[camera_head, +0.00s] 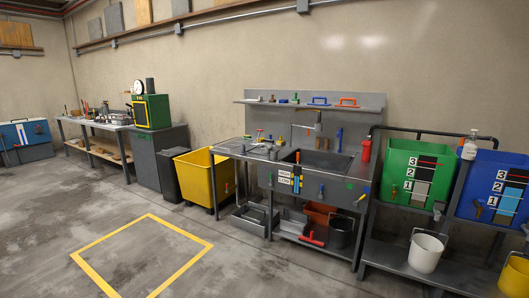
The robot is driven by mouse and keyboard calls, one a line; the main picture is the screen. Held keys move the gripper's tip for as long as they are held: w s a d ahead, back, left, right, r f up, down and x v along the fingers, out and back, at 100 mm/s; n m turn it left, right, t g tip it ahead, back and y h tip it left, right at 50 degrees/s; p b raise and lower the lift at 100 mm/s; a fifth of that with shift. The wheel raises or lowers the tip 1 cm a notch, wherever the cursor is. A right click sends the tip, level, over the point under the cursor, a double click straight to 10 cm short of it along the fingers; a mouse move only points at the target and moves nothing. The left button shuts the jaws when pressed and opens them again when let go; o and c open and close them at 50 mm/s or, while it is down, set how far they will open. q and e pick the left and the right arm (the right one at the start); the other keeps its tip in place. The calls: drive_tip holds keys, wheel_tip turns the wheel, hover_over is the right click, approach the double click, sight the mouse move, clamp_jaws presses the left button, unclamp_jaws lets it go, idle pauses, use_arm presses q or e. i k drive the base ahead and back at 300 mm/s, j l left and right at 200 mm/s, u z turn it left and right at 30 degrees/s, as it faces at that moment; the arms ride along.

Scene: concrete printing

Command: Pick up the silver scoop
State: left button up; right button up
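I cannot pick out the silver scoop with certainty. Several small items, some of them metallic, lie on the left part of the grey metal sink bench (225,148), too small to tell apart. More small tools and containers stand on the workbench (102,124) at the far left. Neither of my grippers is in view.
A yellow bin (197,183) stands left of the sink bench. Green (409,180) and blue (487,198) tanks stand at the right, with a white bucket (425,251) below. The concrete floor (145,255), marked with a yellow square, is clear in front.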

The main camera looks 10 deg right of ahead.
sight(263, 149)
drive_tip(key=i+j+u, duration=0.1)
drive_tip(key=i+u, duration=0.15)
drive_tip(key=i, duration=3.05)
